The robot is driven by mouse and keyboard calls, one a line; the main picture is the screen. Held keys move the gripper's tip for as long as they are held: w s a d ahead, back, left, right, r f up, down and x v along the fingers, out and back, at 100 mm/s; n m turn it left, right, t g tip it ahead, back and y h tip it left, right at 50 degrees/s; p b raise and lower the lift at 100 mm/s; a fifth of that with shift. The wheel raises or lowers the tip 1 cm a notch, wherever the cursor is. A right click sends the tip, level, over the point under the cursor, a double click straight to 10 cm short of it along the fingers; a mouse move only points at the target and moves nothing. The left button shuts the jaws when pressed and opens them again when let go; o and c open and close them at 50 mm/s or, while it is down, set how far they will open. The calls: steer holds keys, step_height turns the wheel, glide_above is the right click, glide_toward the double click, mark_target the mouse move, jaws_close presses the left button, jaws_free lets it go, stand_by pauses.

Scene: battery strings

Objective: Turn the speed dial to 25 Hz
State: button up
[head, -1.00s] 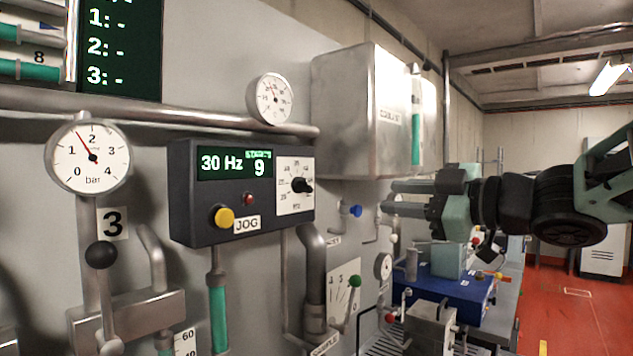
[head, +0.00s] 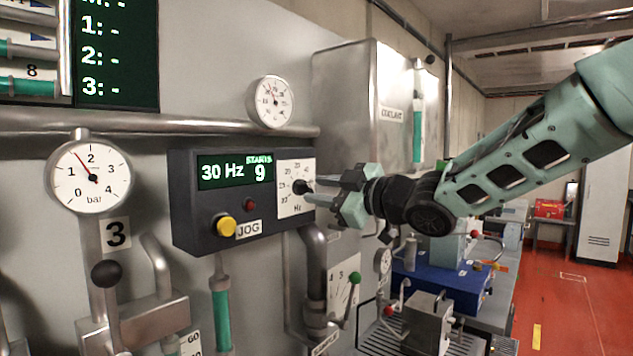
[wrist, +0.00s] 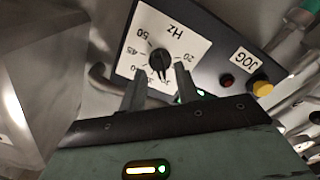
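The speed dial (head: 301,187) is a black knob on a white Hz scale plate at the right end of a dark control box (head: 215,212). The box display (head: 235,170) reads 30 Hz and a 9 under STARTS. My gripper (head: 312,192) points left at the dial, its fingertips close to the knob. In the wrist view the dial (wrist: 160,60) lies ahead, between and just beyond the two fingers (wrist: 160,90). The fingers are apart with nothing between them. Whether a fingertip touches the knob cannot be told.
A yellow button (head: 226,227), labelled JOG, and a small red button (head: 249,204) sit left of the dial. A metal coolant box (head: 345,110) hangs above right. A round gauge (head: 270,102) sits above.

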steer(key=shift+x, duration=0.85)
steer(key=shift+c, duration=0.3)
jaws_close()
steer(key=shift+f+b, duration=0.15)
steer(key=shift+b, duration=0.15)
steer(key=n+b, duration=0.5)
steer(key=b, duration=0.1)
steer(key=shift+f+n+b, duration=0.1)
steer(key=shift+n+b, duration=0.2)
steer(key=shift+n, duration=0.1)
steer(key=shift+n+b, duration=0.85)
steer(key=shift+n, duration=0.15)
